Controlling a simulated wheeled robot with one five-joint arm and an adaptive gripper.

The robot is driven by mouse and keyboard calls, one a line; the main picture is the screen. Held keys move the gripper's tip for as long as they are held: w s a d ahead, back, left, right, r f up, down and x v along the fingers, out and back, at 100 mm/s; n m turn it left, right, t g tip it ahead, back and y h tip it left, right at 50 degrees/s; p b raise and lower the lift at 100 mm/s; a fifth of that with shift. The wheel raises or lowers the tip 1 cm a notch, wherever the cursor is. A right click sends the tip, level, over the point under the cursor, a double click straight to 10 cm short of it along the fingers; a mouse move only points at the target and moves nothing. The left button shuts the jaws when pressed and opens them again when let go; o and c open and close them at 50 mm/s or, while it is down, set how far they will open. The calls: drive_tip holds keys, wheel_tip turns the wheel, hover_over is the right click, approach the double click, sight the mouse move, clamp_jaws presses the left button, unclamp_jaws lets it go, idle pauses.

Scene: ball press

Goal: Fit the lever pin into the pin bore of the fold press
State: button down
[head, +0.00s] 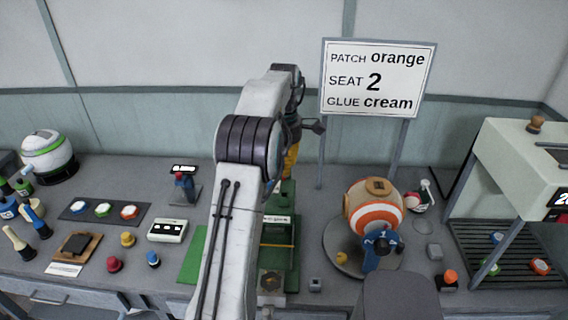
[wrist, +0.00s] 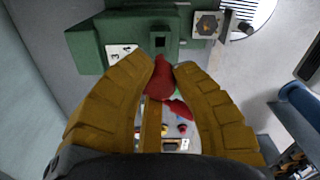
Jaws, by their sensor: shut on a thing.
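My gripper (wrist: 168,72) is shut on a red piece, seemingly the lever pin (wrist: 159,82), in the wrist view. The pin's end shows between the two yellow-brown fingertips; the rest is partly hidden by them. The green fold press (wrist: 84,49) lies just beyond the fingertips. A dark square opening (wrist: 160,41), possibly the pin bore, faces me close ahead of the pin; the pin appears apart from it. In the head view the press (head: 283,195) stands behind my arm, which hides much of it. A yellow part of my gripper (head: 291,158) shows above the press.
A beige plate with a dark hexagonal recess (wrist: 207,25) sits beside the opening. Right of the press, an orange-and-white striped ball (head: 375,214) rests on a round stand. A sign (head: 377,79) stands behind. Several knobs, dishes and a small device (head: 167,230) lie left on the bench.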

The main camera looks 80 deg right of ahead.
sight(284, 179)
drive_tip(key=shift+f+b, duration=1.2)
drive_tip(key=shift+f, duration=0.75)
drive_tip(key=shift+p, duration=0.75)
idle(0.6)
drive_tip(key=shift+f+b, duration=1.55)
drive_tip(key=shift+f, duration=0.8)
drive_tip(key=c, duration=1.1)
unclamp_jaws()
wheel_tip(284, 179, up, 11)
drive_tip(key=shift+f, duration=0.1)
drive_tip(key=shift+r, duration=0.55)
